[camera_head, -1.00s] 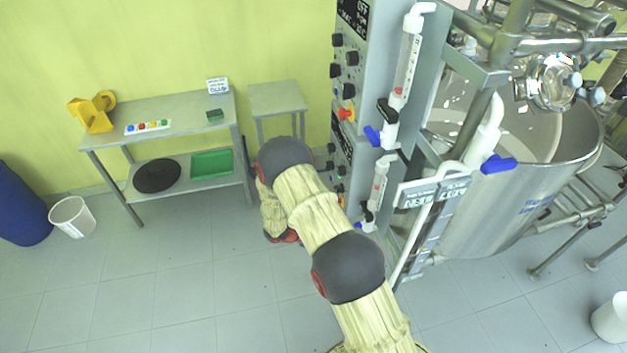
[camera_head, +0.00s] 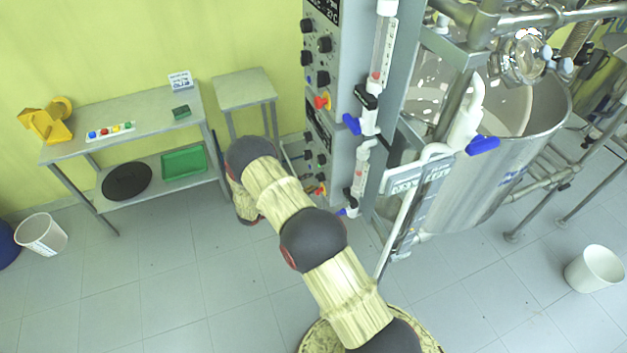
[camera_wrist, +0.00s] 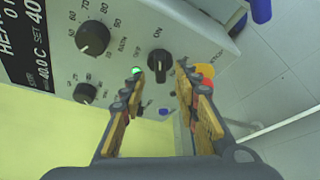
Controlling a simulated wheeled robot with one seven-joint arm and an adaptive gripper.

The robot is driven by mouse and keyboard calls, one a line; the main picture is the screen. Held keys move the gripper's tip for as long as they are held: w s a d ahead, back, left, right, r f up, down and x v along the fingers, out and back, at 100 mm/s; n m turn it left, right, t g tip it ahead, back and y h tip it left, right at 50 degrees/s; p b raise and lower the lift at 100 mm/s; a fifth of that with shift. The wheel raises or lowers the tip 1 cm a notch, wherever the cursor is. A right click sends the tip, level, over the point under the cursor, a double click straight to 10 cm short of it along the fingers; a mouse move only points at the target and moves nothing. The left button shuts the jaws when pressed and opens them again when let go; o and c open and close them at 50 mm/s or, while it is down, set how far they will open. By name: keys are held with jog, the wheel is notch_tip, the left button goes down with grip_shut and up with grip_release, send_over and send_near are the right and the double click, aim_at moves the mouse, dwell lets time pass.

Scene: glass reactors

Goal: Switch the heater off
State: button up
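In the wrist view the heater's grey control panel (camera_wrist: 215,42) is at a slant. Its black display (camera_wrist: 22,45) reads 40.0 C and partly "HE…". A black rotary switch (camera_wrist: 158,66) has "ON" printed at its top, and a green light (camera_wrist: 138,72) glows beside it. My gripper (camera_wrist: 160,72) is open, its two fingers on either side of the switch in the picture. I cannot tell whether they touch it. In the head view my arm reaches the lower panel (camera_head: 318,140) on the cabinet; my gripper is hidden there.
Large black dials (camera_wrist: 93,38) and a red and yellow button (camera_wrist: 204,78) lie near the fingers. In the head view a steel reactor (camera_head: 500,150) with pipes stands right of the cabinet. A small table (camera_head: 244,88) and a shelf table (camera_head: 130,112) stand left.

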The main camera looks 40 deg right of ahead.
aim_at(316, 179)
jog(key=shift+x, duration=1.65)
jog(key=shift+c, duration=0.5)
grip_shut()
